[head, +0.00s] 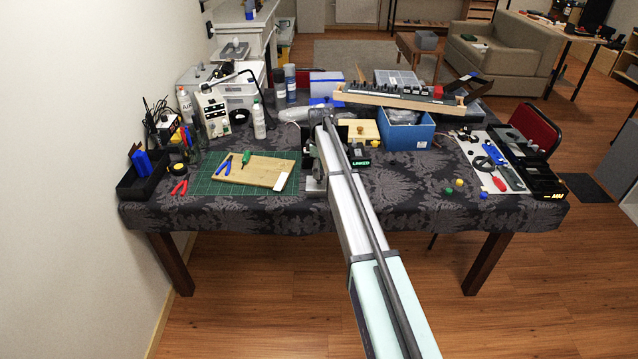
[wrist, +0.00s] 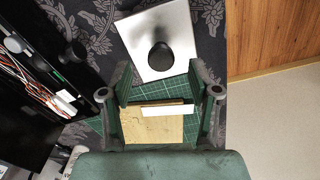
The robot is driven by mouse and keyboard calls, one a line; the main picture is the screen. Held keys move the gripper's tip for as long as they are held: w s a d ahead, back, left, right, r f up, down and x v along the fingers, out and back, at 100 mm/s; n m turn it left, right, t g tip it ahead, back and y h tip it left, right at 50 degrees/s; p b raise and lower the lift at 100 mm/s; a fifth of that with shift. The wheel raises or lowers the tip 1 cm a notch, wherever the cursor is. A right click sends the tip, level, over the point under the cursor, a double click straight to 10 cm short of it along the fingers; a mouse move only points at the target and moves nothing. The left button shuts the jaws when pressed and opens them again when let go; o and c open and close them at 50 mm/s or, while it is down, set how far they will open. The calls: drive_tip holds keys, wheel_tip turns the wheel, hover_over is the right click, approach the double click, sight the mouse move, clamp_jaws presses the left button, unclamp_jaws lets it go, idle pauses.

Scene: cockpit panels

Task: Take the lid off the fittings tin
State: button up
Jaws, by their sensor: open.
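A flat, silver-grey square lid (wrist: 178,27) with a black rounded knob (wrist: 160,56) is at the top of the wrist view, and I take it to be on the fittings tin. The tin's walls do not show there. In the head view, a pale strip that may be the tin (head: 313,186) shows beside my arm, which hides most of that spot. My gripper (wrist: 160,88) is open and empty. In the wrist view its fingers frame the edge of a wooden board, and the knob lies just above the gap, not between them.
The wooden board (head: 252,171) with a white label lies on a green cutting mat (head: 205,181), left of my arm. A blue bin (head: 408,136) under a long panel stands at the back right. Small coloured caps (head: 459,183) lie on the dark cloth at right.

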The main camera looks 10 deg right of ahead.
sight(319, 181)
drive_tip(key=shift+a+f+p, duration=0.1)
drive_tip(key=shift+f+p, duration=0.8)
drive_tip(key=shift+f, duration=1.35)
clamp_jaws()
drive_tip(key=shift+r, duration=0.1)
